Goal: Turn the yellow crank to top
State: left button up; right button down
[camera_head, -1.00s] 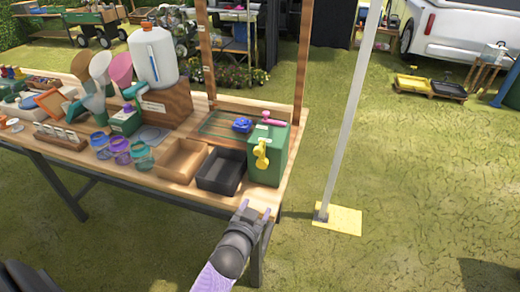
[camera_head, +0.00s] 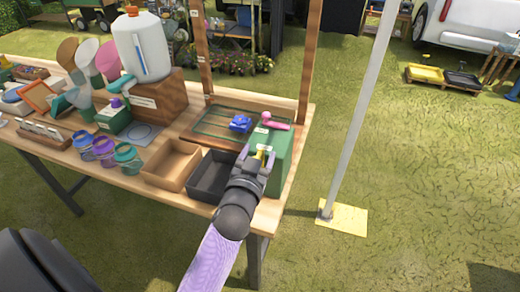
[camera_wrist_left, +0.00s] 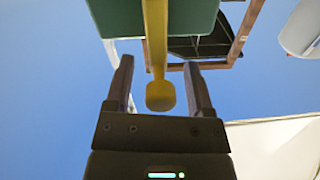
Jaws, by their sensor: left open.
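The yellow crank (camera_head: 261,153) is on the front face of a green box (camera_head: 284,151) at the right end of the wooden table. In the head view most of the crank is hidden behind my left gripper (camera_head: 257,160). In the left wrist view the crank (camera_wrist_left: 156,50) runs down from the green box (camera_wrist_left: 195,18) and ends in a rounded knob. The knob lies between the two spread fingers of my left gripper (camera_wrist_left: 160,85), with gaps on both sides. My right gripper is not in view.
A black tray (camera_head: 199,186) and a wooden tray (camera_head: 160,177) stand left of the box. A blue knob (camera_head: 240,123) and a pink handle (camera_head: 275,122) are behind and on top. A wooden post (camera_head: 309,60) and a grey pole (camera_head: 357,110) rise nearby.

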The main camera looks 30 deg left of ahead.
pick_arm(q)
grip_shut()
dwell(1.3)
